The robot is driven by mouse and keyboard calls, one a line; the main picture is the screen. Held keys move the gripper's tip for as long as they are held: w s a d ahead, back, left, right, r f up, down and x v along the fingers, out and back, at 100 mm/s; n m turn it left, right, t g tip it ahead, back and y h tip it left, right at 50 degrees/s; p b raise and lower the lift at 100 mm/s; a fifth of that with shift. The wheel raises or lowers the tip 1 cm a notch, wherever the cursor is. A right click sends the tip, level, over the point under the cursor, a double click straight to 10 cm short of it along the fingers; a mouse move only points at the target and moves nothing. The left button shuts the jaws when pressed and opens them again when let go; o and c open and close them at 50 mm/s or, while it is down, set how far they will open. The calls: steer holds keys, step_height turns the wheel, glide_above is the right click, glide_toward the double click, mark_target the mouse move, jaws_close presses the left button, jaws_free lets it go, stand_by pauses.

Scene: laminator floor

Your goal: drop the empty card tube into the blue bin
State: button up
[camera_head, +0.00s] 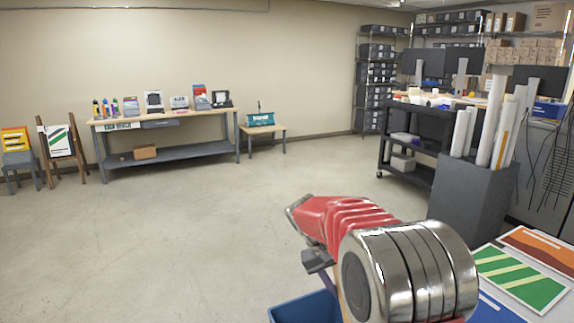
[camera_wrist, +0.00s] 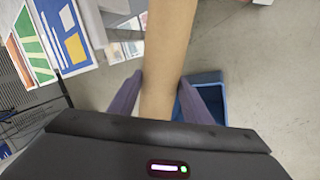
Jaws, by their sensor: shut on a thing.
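The card tube (camera_wrist: 172,45) is a long plain brown tube. In the wrist view it runs from the top edge down between the fingers of my gripper (camera_wrist: 161,77), which is shut on it. The blue bin (camera_wrist: 207,78) shows just right of the tube, partly hidden behind the right finger, with floor around it. In the head view the bin's blue rim (camera_head: 303,309) shows at the bottom edge, below my gripper (camera_head: 322,272). My arm covers most of the tube and bin there, so the tube's height above the bin is unclear.
A table with colourful printed sheets (camera_head: 520,275) is at lower right. Behind it a dark grey box (camera_head: 468,200) holds upright white rolls. A black cart (camera_head: 407,150) stands beyond. A workbench (camera_head: 170,120) lines the back wall. The floor at centre left is clear.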

steer(key=s+f, duration=0.4)
steer(key=f, duration=0.5)
steer(key=s+f, duration=0.4)
steer(key=f, duration=0.6)
steer(key=shift+s+f, duration=0.3)
